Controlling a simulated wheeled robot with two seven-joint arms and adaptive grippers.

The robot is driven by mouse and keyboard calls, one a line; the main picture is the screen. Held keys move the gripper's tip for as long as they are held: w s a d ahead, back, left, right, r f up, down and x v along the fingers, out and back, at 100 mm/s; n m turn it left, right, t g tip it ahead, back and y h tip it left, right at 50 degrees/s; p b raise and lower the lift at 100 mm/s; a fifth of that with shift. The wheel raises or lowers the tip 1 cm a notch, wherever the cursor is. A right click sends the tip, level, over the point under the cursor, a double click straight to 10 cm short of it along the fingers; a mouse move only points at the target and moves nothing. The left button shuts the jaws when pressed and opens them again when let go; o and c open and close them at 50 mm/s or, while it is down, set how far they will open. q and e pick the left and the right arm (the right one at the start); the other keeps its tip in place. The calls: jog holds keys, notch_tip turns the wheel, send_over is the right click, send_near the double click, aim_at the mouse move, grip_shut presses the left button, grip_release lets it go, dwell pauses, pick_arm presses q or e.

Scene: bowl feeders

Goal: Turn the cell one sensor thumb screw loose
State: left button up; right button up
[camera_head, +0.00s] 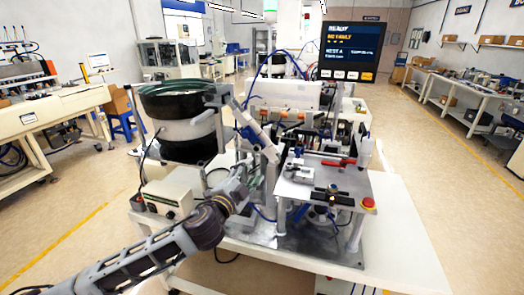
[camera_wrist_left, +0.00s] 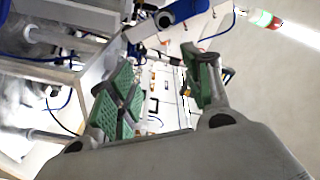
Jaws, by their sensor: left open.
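My left arm comes in from the lower left in the head view. Its left gripper (camera_head: 260,174) is beside the left edge of the cell's metal top plate (camera_head: 309,190). In the left wrist view the left gripper (camera_wrist_left: 163,88) is open, with green pads apart and nothing seen between them. Past the fingertips are a bright bracket (camera_wrist_left: 143,28) with a small dark round part and a blue part (camera_wrist_left: 186,9). I cannot tell whether the round part is the sensor thumb screw. My right gripper is not in view.
A dark-topped bowl feeder (camera_head: 177,98) stands at the left behind the arm. A control box (camera_head: 168,198) sits near the forearm. The plate bears a red-handled clamp (camera_head: 338,163) and a red button (camera_head: 368,204). A status screen (camera_head: 350,45) is behind. The white table (camera_head: 400,235) is bare at right.

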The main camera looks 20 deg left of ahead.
pick_arm(q)
jog(key=shift+a+n+y, duration=1.1)
jog(key=shift+a+n, duration=0.05)
jog(key=shift+n, duration=0.05)
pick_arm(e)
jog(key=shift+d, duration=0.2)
pick_arm(q)
jog(key=shift+w, duration=0.2)
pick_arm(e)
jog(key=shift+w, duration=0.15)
